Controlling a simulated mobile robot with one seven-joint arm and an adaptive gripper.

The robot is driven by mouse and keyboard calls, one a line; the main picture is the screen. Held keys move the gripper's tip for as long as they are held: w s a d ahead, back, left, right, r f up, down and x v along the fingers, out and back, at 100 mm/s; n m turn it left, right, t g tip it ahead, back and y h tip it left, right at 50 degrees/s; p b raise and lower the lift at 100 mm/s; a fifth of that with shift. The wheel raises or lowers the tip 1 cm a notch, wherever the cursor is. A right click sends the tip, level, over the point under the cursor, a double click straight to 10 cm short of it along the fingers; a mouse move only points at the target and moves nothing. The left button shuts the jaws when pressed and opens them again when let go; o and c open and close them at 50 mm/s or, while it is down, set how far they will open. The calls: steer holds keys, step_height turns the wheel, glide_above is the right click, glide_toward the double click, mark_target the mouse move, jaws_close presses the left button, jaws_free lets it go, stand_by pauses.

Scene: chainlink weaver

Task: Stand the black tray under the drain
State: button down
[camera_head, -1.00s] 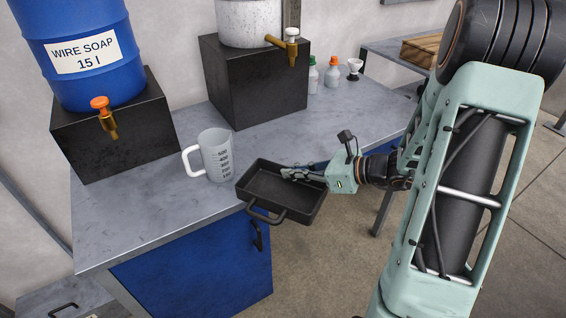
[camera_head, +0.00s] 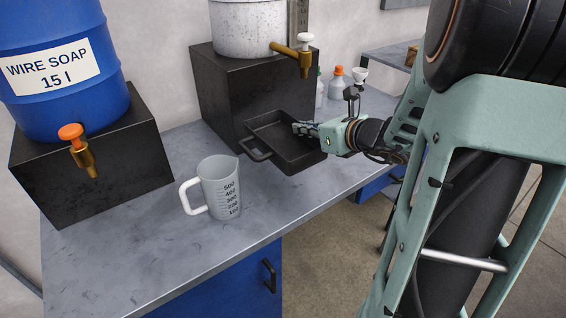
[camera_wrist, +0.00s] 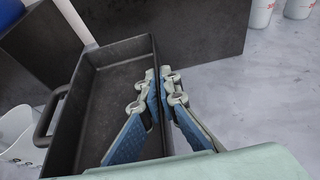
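The black tray (camera_head: 278,145) is empty and roughly level, in front of the right black block. My gripper (camera_head: 304,129) is shut on its right wall. In the wrist view, the blue-padded fingers (camera_wrist: 158,108) straddle that wall of the tray (camera_wrist: 118,75). A brass tap with a white handle (camera_head: 303,62) sticks out from the white speckled tank, above and behind the tray in the picture. I cannot tell which fitting is the drain, or whether the tray touches the bench. The tray's handle (camera_head: 257,152) points left.
A clear measuring jug (camera_head: 219,188) stands on the grey bench (camera_head: 130,262), left of the tray. The blue soap barrel (camera_head: 65,105) with an orange-handled tap (camera_head: 79,150) sits on the left black block. Small bottles (camera_head: 337,84) stand behind my gripper. The bench front is clear.

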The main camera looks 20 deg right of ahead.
steer(key=shift+w+a+f, duration=0.1)
steer(key=shift+w, duration=0.15)
step_height(320, 180, down, 10)
steer(key=b, duration=0.2)
steer(key=shift+b, duration=0.35)
steer(key=c, duration=2.2)
jaws_free()
steer(key=shift+o, duration=0.2)
